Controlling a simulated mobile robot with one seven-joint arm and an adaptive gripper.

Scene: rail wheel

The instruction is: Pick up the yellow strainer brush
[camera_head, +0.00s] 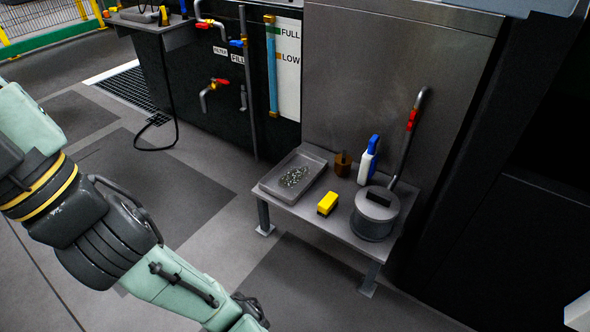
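The yellow strainer brush (327,203) is a small yellow block with a dark part along its lower side. It lies on the low grey bench, between the shallow tray and the round lidded pot. Nothing covers it. My arm comes in from the left and leaves through the bottom edge, left of the bench. My gripper's fingers are not in view, so their opening does not show.
A red-marked pipe (410,125) rises behind the pot. Floor is clear before the bench.

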